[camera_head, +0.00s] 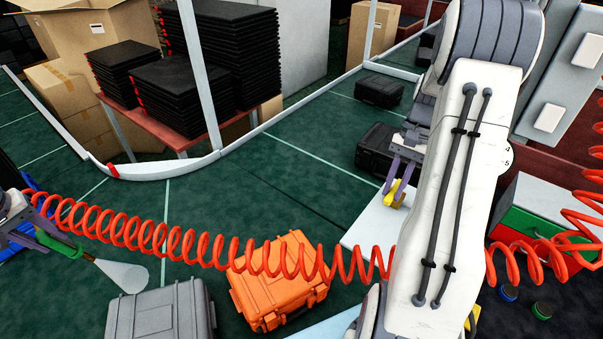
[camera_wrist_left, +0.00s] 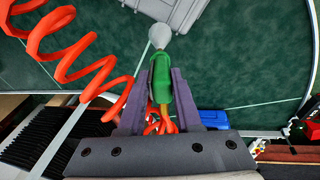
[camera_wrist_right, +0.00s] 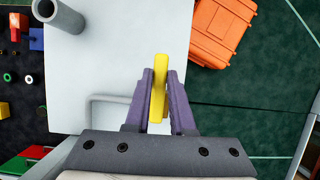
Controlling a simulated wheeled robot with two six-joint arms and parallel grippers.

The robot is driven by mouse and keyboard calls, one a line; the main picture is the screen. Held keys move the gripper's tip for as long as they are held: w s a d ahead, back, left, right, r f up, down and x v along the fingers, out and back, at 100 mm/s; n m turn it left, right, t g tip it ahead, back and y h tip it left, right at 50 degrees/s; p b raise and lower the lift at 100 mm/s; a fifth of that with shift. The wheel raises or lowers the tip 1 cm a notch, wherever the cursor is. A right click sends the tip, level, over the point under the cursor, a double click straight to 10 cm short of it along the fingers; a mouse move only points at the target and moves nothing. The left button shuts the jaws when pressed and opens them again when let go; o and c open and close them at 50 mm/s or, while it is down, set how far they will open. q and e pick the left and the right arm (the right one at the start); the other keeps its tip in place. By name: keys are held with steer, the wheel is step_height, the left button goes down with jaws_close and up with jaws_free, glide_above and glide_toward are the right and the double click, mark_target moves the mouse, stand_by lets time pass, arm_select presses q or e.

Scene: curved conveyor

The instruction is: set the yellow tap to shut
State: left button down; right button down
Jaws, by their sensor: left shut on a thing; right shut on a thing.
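The yellow tap (camera_head: 396,192) is at the white panel (camera_head: 372,222) beside my right arm. In the right wrist view its yellow lever (camera_wrist_right: 158,88) stands upright in the picture between the fingers. My right gripper (camera_wrist_right: 158,100) is shut on this lever; it also shows in the head view (camera_head: 396,180). The tap's body is mostly hidden, so I cannot tell whether it is open or shut. My left gripper (camera_wrist_left: 160,98) is shut on the green handle of a grey-bladed tool (camera_wrist_left: 160,72). The tool shows at far left in the head view (camera_head: 122,274), away from the tap.
A red coiled hose (camera_head: 205,247) stretches across the front of the head view. An orange case (camera_head: 278,280) and a grey case (camera_head: 162,312) lie below it. A grey bent pipe (camera_wrist_right: 108,97) is by the lever. Black cases (camera_head: 379,91) stand behind on green floor.

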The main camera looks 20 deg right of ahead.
steer(key=c, duration=0.8)
jaws_free()
steer(key=shift+o, duration=0.2)
arm_select(q)
steer(key=shift+f, duration=0.1)
arm_select(e)
steer(key=shift+d+r, duration=0.15)
steer(key=shift+r, duration=0.05)
arm_select(q)
steer(key=b+x, duration=0.2)
steer(key=b, duration=0.1)
steer(key=shift+s+a+f, duration=0.1)
steer(key=shift+s+f, duration=0.1)
steer(key=shift+f, duration=0.2)
arm_select(e)
steer(key=v, duration=1.1)
steer(key=shift+r, duration=0.35)
steer(key=shift+w, duration=0.1)
arm_select(q)
steer(key=shift+f, duration=0.1)
arm_select(e)
steer(key=shift+d, duration=0.1)
